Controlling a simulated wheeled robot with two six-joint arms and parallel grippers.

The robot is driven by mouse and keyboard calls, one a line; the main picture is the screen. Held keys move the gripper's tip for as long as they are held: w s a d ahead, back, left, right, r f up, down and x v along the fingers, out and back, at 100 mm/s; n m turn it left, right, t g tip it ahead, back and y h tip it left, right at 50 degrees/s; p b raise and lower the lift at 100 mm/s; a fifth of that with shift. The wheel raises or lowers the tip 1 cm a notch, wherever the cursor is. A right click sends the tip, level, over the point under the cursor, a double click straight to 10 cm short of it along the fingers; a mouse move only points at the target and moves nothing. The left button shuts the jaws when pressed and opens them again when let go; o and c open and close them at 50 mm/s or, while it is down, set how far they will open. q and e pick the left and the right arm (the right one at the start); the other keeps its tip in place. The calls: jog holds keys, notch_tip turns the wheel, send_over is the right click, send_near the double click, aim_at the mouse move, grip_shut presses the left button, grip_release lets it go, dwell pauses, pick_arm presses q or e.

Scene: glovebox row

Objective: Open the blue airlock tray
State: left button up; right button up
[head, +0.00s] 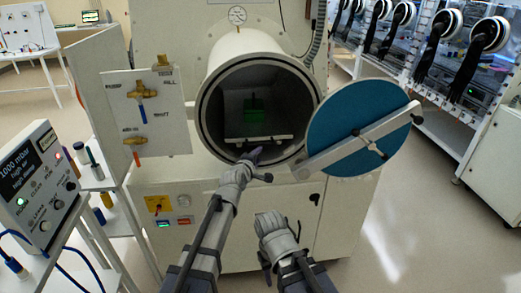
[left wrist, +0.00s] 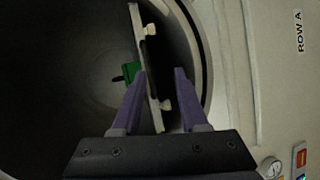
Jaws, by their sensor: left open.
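The airlock tray (head: 268,138) lies inside the round airlock chamber, its pale front bar near the mouth. A green block (head: 254,108) sits on it. No blue shows on the tray; the open round door (head: 345,125) has a blue face. My left gripper (head: 254,154) is open at the chamber's lower rim, by the tray front. In the left wrist view the tray's front bar (left wrist: 139,35), with two pale knobs, appears between the purple fingers (left wrist: 161,72), closer to the left one; contact cannot be told. My right gripper (head: 268,262) is low in front of the cabinet, its fingers unclear.
The door hangs open to the right of the chamber on a grey bar. A valve panel (head: 150,115) stands left of the chamber. A pressure display box (head: 38,180) and side shelf are at the left. Open floor (head: 410,220) lies to the right.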

aim_at(261, 143)
pick_arm(q)
jog(key=shift+n+t, duration=0.6)
jog(key=shift+n, duration=0.2)
jog(key=shift+w+a+r+b+x, duration=0.1)
jog(key=shift+a+r+b+x, duration=0.15)
jog(key=shift+x, duration=1.2)
jog(key=shift+w+a+r+b+x, duration=0.1)
jog(key=shift+a+r+b+x, duration=0.15)
jog(key=shift+x, duration=1.25)
jog(key=shift+w+a+r+b+x, duration=0.15)
jog(key=shift+b+x, duration=0.15)
jog(key=shift+x, duration=1.15)
grip_shut()
jog(key=shift+s, duration=0.1)
